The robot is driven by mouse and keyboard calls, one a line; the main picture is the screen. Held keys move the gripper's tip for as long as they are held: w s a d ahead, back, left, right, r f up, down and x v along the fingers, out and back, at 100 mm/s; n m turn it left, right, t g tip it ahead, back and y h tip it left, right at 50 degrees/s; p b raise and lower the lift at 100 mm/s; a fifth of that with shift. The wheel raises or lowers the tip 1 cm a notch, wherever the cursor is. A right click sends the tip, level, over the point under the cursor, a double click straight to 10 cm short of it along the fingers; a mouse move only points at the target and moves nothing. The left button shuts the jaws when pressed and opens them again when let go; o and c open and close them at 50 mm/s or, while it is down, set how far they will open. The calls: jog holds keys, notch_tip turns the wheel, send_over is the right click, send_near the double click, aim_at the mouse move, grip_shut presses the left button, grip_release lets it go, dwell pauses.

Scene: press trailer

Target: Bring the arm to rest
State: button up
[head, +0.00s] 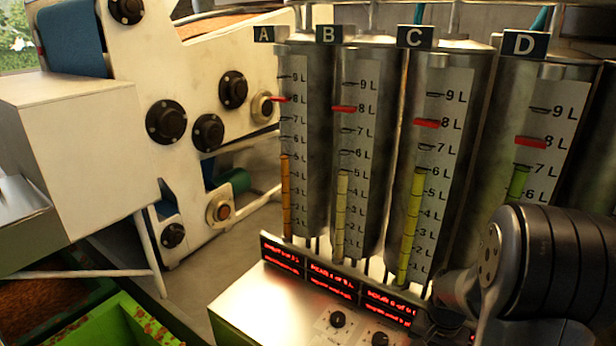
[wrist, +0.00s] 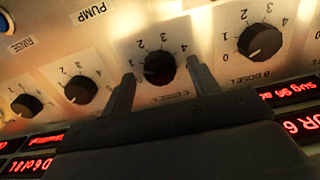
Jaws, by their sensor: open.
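My gripper (wrist: 160,72) is open in the wrist view, its two fingers pointing at the control panel (wrist: 215,50). A black dose knob (wrist: 159,68) sits between the fingertips; I cannot tell whether they touch it. In the head view my dark arm (head: 545,262) reaches in from the lower right, over the panel's right end. My gripper's fingers cannot be made out there.
Four-tank row: cylinders A (head: 312,130), B (head: 365,130), C (head: 440,130) and D (head: 540,110) stand behind the panel, close to my arm. Other knobs (wrist: 262,42) flank the gripper. A white press (head: 200,60) and green crate (head: 110,325) are left.

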jog(key=shift+f, duration=0.35)
jog(key=shift+r, duration=0.1)
